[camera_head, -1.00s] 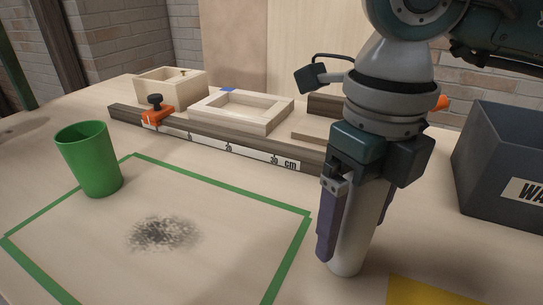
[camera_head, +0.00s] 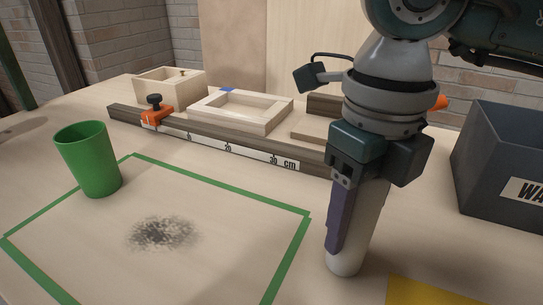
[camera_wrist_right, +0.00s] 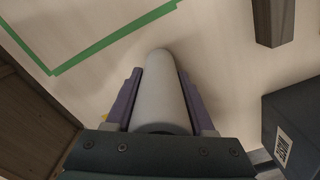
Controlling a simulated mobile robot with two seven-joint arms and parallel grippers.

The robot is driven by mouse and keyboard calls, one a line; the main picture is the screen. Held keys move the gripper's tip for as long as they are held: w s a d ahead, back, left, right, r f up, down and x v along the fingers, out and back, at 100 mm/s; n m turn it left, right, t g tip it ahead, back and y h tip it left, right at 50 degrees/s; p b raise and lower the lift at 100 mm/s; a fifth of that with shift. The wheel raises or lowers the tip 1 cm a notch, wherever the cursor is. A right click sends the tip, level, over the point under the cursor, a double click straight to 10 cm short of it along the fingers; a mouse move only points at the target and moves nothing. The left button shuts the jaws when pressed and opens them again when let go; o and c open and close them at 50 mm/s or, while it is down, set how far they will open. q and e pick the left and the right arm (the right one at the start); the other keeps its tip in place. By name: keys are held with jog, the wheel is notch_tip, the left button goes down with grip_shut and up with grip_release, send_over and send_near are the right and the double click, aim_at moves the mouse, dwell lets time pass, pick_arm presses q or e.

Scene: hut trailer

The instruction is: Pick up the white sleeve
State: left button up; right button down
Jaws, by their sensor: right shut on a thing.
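The white sleeve (camera_head: 348,258) is a pale, slim cylinder standing upright on the table, right of the green-taped area. My right gripper (camera_head: 338,222) points down over it with purple fingers on either side. In the right wrist view the sleeve (camera_wrist_right: 161,95) lies between both fingers, which touch its sides, so the right gripper (camera_wrist_right: 161,100) is shut on it. The sleeve's upper part is hidden by the gripper in the head view. My left gripper is not in view.
A green cup (camera_head: 90,160) stands at the left on the green tape outline (camera_head: 225,187), near a dark smudge (camera_head: 163,233). A wooden fence with a scale (camera_head: 230,148) runs behind. A dark bin (camera_head: 500,170) is at the right, a yellow patch (camera_head: 425,292) in front.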

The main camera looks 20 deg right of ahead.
jog(key=shift+r, duration=0.1)
notch_tip(320, 180, up, 20)
jog(key=p, duration=0.3)
jog(key=shift+p, duration=0.4)
